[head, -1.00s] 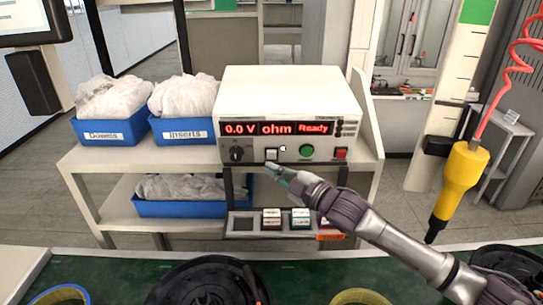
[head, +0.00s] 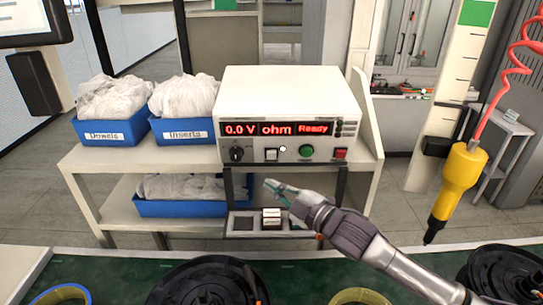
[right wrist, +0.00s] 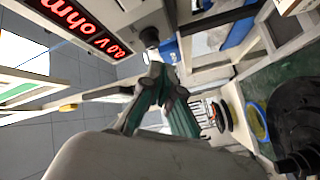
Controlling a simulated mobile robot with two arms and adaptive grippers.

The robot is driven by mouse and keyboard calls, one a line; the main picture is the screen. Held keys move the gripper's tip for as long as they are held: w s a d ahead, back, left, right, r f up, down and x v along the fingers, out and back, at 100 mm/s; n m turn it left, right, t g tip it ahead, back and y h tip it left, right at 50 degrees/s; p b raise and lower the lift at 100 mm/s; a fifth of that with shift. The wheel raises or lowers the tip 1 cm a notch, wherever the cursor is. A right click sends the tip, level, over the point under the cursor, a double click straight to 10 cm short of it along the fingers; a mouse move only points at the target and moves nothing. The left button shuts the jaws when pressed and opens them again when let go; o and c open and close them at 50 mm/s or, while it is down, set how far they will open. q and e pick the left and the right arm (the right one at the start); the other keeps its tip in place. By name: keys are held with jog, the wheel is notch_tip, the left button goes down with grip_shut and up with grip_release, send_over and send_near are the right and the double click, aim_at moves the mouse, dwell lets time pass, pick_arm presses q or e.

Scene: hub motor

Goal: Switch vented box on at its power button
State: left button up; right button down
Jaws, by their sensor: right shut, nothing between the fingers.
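The vented box (head: 290,95) is a cream-white instrument on a shelf stand. Its red display (head: 276,129) is lit and reads "0.0 V ohm Ready". Its front has a black knob (head: 237,154), a pale square button (head: 272,155) with a small white dot beside it, a round green button (head: 306,151) and a red one (head: 340,154). Which one is the power button I cannot read. My right gripper (head: 272,187) is shut and empty, below and apart from the pale button. In the right wrist view its fingers (right wrist: 158,80) point past the display. My left gripper is out of view.
Blue bins labelled Dowels (head: 111,128) and Inserts (head: 184,129) stand left of the box. A small button panel (head: 243,224) sits below it, partly behind my right arm. A yellow tool (head: 460,185) hangs at right. Black motor parts (head: 209,284) lie on the green bench.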

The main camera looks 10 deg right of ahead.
jog(key=shift+s+a+f, duration=0.1)
jog(key=shift+s+a, duration=0.05)
jog(key=shift+s, duration=0.65)
jog(key=shift+s+a+f, duration=0.1)
jog(key=shift+s+a, duration=0.1)
jog(key=shift+s, duration=0.6)
jog(key=shift+s+a+f, duration=0.1)
jog(key=shift+s+a, duration=0.05)
jog(key=shift+s, duration=0.65)
